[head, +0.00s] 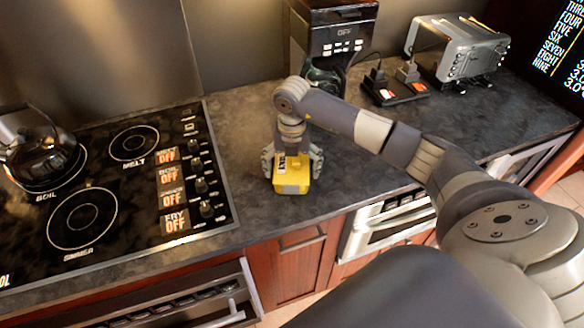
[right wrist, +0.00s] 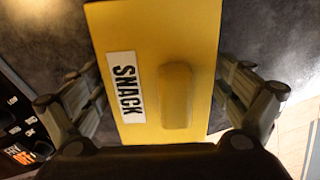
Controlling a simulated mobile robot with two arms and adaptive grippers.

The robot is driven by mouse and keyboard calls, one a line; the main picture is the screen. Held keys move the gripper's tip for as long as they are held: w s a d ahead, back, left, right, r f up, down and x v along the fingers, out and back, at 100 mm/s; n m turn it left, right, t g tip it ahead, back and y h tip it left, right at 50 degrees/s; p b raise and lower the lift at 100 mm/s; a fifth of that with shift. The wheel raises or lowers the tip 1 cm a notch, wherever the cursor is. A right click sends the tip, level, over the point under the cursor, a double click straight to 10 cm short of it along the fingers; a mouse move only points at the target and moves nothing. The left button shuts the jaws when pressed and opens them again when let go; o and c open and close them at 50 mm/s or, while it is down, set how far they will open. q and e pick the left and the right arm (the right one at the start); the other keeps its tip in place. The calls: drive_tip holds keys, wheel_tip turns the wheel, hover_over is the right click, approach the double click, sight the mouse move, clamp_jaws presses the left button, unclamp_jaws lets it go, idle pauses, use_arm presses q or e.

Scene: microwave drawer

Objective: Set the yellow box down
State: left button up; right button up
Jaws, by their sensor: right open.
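The yellow box (head: 292,176) with a white label stands on the dark countertop (head: 245,150), close to its front edge and right of the stove. My right gripper (head: 292,160) is above the box with its fingers on either side of it. In the right wrist view the yellow box (right wrist: 196,45) fills the middle, its label reading SNACK. The fingers of my right gripper (right wrist: 165,95) are spread, with gaps between them and the box sides. My left gripper is not in view.
A black cooktop (head: 120,180) with a kettle (head: 38,150) lies to the left. A coffee maker (head: 335,40) stands behind the box, and a toaster (head: 458,50) is at the back right. Drawers (head: 388,222) are below the counter edge.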

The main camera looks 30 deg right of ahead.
drive_tip(key=shift+r, duration=0.15)
wheel_tip(320, 180, up, 11)
drive_tip(key=b, duration=0.3)
drive_tip(key=shift+r+b, duration=0.3)
drive_tip(key=shift+r, duration=0.25)
